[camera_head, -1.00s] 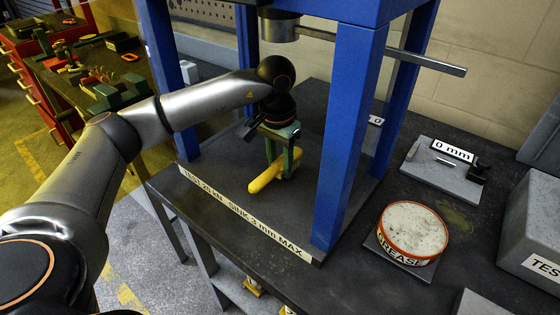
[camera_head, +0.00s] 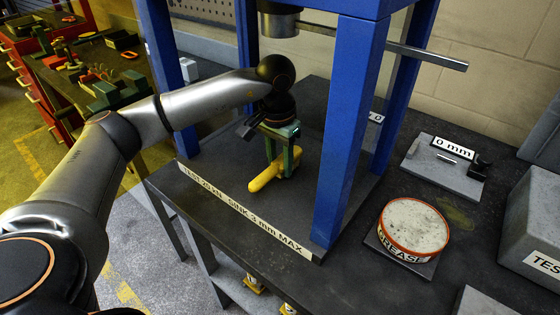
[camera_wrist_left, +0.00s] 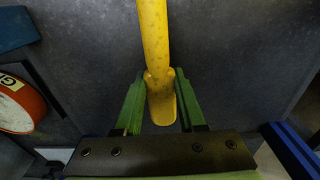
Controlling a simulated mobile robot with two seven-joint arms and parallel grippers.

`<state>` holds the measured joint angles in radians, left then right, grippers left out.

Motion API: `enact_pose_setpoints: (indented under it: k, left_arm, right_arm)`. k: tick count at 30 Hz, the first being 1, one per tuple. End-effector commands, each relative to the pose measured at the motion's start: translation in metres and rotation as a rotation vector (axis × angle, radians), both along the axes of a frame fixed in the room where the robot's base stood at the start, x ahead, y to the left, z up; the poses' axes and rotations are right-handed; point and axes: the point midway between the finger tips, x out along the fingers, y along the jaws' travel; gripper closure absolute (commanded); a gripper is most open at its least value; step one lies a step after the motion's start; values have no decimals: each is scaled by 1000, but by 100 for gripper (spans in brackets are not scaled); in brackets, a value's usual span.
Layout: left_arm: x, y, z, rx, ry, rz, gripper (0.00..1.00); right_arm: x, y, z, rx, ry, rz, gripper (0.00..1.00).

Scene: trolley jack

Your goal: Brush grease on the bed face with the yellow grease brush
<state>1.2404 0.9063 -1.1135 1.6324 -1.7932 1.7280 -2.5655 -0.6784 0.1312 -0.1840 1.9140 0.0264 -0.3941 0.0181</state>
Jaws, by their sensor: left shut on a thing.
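My left gripper (camera_head: 284,158) is inside the blue press frame, low over the dark bed face (camera_head: 225,165). Its green fingers are shut on the yellow grease brush (camera_head: 266,179). In the left wrist view the brush (camera_wrist_left: 155,50) runs up between the two fingers (camera_wrist_left: 161,100). In the head view the brush slants down to the left, close to the bed; I cannot tell whether it touches. Bristles are not clearly seen. The grease tin (camera_head: 413,226), with an orange-red rim and pale contents, stands on the bench to the right. My right gripper is not in view.
Blue press posts (camera_head: 350,130) stand on either side of the arm, with a metal ram (camera_head: 280,22) above. A labelled strip (camera_head: 243,209) lines the bed's front edge. A "0 mm" plate (camera_head: 445,165) and a grey block (camera_head: 532,225) lie to the right.

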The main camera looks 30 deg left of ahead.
Motion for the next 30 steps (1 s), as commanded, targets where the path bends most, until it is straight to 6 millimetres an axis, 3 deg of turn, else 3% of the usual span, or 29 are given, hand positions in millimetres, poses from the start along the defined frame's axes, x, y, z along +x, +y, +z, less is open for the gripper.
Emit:
enact_pose_setpoints:
  k: [23,30]
  left_arm:
    - [-1,-12,-4,0,-1,0,100]
    - [0,-4,-5,1,0,1,100]
  right_arm:
    - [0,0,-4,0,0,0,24]
    - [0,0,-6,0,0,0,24]
